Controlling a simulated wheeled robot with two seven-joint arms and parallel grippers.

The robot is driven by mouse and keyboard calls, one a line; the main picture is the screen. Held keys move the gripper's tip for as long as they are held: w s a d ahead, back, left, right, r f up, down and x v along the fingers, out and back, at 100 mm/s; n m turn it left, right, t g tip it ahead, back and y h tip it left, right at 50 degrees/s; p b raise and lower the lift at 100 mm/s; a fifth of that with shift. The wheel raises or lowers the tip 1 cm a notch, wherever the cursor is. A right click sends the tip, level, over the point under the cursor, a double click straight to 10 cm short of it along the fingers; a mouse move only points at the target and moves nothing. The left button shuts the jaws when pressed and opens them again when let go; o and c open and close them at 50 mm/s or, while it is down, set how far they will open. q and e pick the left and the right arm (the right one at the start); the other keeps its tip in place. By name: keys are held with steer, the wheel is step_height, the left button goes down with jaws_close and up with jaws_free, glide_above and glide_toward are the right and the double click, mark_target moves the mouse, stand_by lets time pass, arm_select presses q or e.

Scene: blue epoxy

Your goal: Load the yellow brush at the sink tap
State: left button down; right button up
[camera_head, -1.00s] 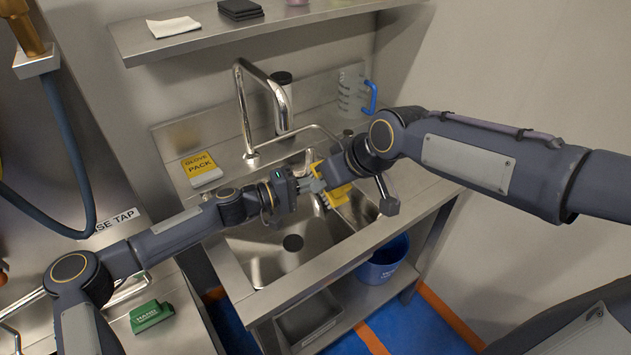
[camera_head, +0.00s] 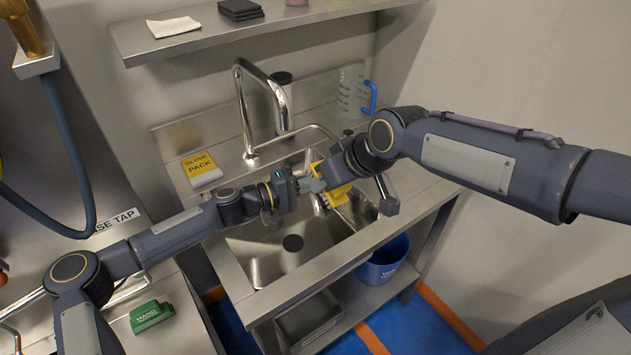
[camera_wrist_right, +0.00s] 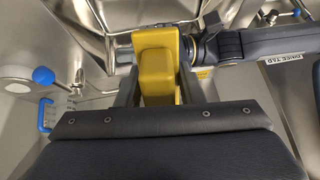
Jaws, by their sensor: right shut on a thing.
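The yellow brush (camera_head: 337,194) is held over the sink basin, with bristles partly visible at its lower left side. My right gripper (camera_head: 330,178) is shut on it; in the right wrist view the yellow body (camera_wrist_right: 157,72) sits between the fingers. My left gripper (camera_head: 304,185) is right beside the brush, its fingers close to it; I cannot tell whether they touch it or are open. The chrome sink tap (camera_head: 240,100) arches behind the arms, its spout end above and left of the brush. No water stream is visible.
A glove pack (camera_head: 200,170) lies on the counter left of the tap. A clear jug with a blue handle (camera_head: 354,92) stands at the back right. A blue bucket (camera_head: 383,262) is below the counter. A shelf (camera_head: 240,30) runs above. A green box (camera_head: 150,315) lies front left.

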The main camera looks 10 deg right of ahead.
steer(key=shift+s+d+f+p+v, duration=0.1)
steer(key=shift+p+v, duration=0.15)
steer(key=shift+v, duration=0.35)
steer(key=shift+s+d+f+p+v, duration=0.1)
steer(key=shift+p+v, duration=0.15)
steer(key=shift+v, duration=0.4)
steer(key=shift+s+d+f+p+v, duration=0.1)
steer(key=shift+p+v, duration=0.15)
steer(key=shift+v, duration=0.35)
steer(key=shift+s+d+r+p, duration=0.4)
steer(key=shift+s+d+r, duration=0.25)
steer(key=shift+s+r, duration=0.15)
